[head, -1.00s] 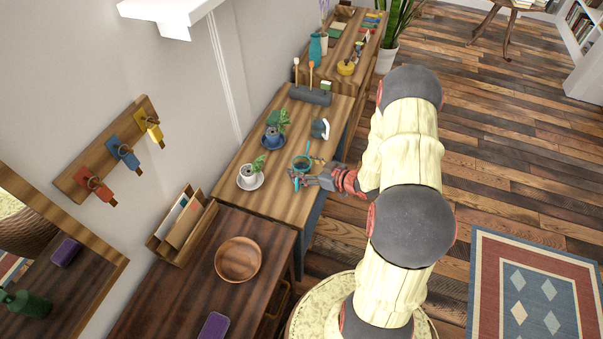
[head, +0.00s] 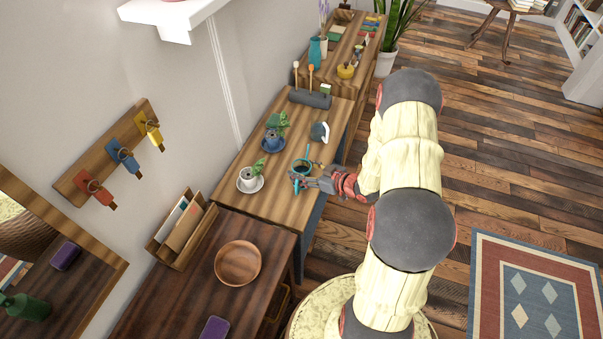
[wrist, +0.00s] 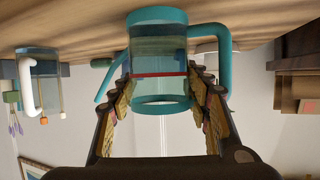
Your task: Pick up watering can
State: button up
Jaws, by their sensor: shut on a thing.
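The watering can (head: 302,166) is teal, with a rim, a spout and a handle. It is at the right edge of the middle wooden table in the head view. In the wrist view the watering can (wrist: 158,50) appears upside down, with clear-looking walls, between my fingers. My gripper (head: 299,180) reaches in from the right and is shut on the can's body. In the wrist view the fingers of my gripper (wrist: 160,95) press on both sides of it. I cannot tell whether its base is clear of the tabletop.
On the table (head: 279,203) stand a potted plant on a white saucer (head: 250,184), another on a blue saucer (head: 272,142), and a grey-blue jug with a white handle (head: 319,132). A dark holder (head: 310,97) is behind. A wooden bowl (head: 238,263) sits on the nearer table.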

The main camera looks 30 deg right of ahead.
aim_at(295, 162)
jog(key=shift+r, duration=0.15)
jog(key=shift+r+p, duration=0.7)
jog(key=shift+r, duration=0.75)
jog(key=shift+s+d+r, duration=0.15)
jog(key=shift+d+r, duration=0.05)
jog(key=shift+r, duration=0.1)
jog(key=s+d+r+p, duration=0.4)
jog(key=s+d+r, duration=0.4)
jog(key=s+r, duration=0.1)
jog(key=shift+s, duration=0.6)
